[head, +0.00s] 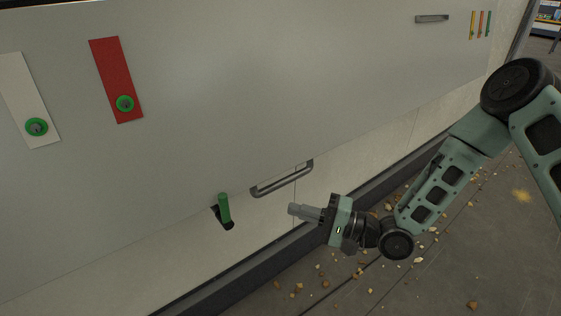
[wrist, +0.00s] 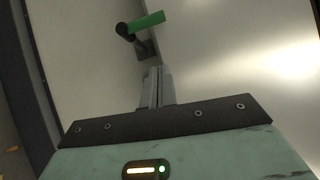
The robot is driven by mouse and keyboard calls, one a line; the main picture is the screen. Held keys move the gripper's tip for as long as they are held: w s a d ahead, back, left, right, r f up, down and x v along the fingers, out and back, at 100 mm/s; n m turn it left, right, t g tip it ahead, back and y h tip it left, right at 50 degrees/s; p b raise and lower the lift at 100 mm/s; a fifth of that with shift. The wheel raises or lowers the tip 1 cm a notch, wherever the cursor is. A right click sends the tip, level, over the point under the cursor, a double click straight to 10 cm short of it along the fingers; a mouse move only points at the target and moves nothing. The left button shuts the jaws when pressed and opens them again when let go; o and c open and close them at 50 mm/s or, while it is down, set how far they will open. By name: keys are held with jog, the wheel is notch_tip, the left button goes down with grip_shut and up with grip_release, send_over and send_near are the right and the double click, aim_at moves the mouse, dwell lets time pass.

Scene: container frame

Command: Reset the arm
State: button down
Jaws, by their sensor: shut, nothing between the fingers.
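My gripper (head: 291,210) is shut and empty at the end of my teal arm, which reaches in from the right in the head view. There is a gap between the fingertips and the lever. In the wrist view my gripper (wrist: 153,72) shows its fingers pressed together, and the green lever (wrist: 147,22) is beyond them on a dark mount.
A grey bar handle (head: 283,182) is just above my gripper. A red plate (head: 115,80) and a white plate (head: 28,98) with green round knobs are at upper left. A smaller handle (head: 432,18) is at upper right. Brown debris lies on the dark floor (head: 400,285).

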jog(key=s+d+r+n+g+h, duration=0.2)
jog(key=s+r+n+h, duration=0.2)
jog(key=s+h, duration=0.3)
jog(key=s+d+r+n+g+h, duration=0.3)
jog(key=s+r+n+h, duration=0.15)
jog(key=s, duration=0.45)
jog(key=s+d+r+n+g+h, duration=0.2)
jog(key=s+r+n+h, duration=0.25)
jog(key=s, duration=0.35)
notch_tip(320, 180, up, 18)
jog(key=p, duration=1.8)
jog(key=shift+h, duration=0.3)
jog(key=shift+f, duration=0.1)
